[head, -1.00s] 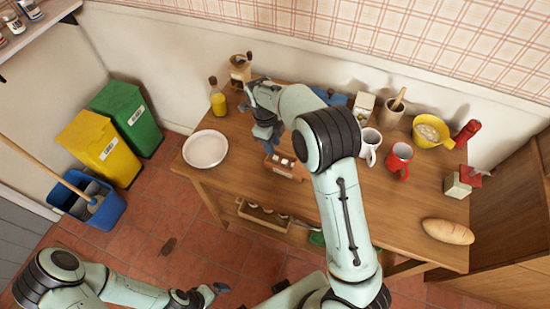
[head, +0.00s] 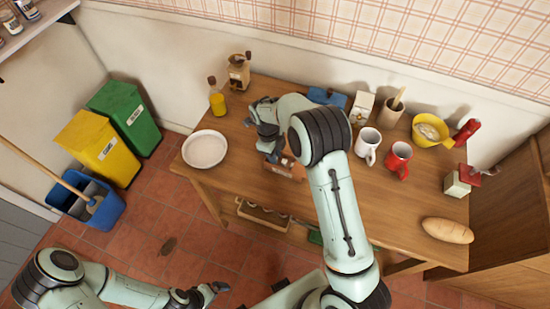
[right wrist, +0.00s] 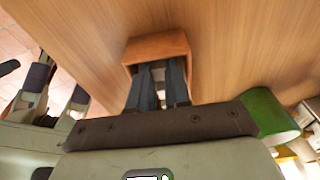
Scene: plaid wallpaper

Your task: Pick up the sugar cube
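A small brown wooden box (head: 291,171) sits on the table near its front edge. It also shows in the right wrist view (right wrist: 152,44). Pale sugar cubes (right wrist: 158,74) show inside it between my fingers; in the head view my gripper hides them. My right gripper (head: 272,156) points down at the box, and its two dark fingers (right wrist: 160,78) reach into the box opening with a gap between them. Contact with a cube cannot be made out. My left gripper (head: 212,291) is low over the floor, away from the table, empty, its fingers apart.
A white plate (head: 205,149) lies left of the box. A white mug (head: 367,145), a red mug (head: 398,160), a yellow bowl (head: 430,130) and a bread loaf (head: 447,230) stand to the right. A blue object (head: 327,97) is behind my arm. The front middle tabletop is mostly clear.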

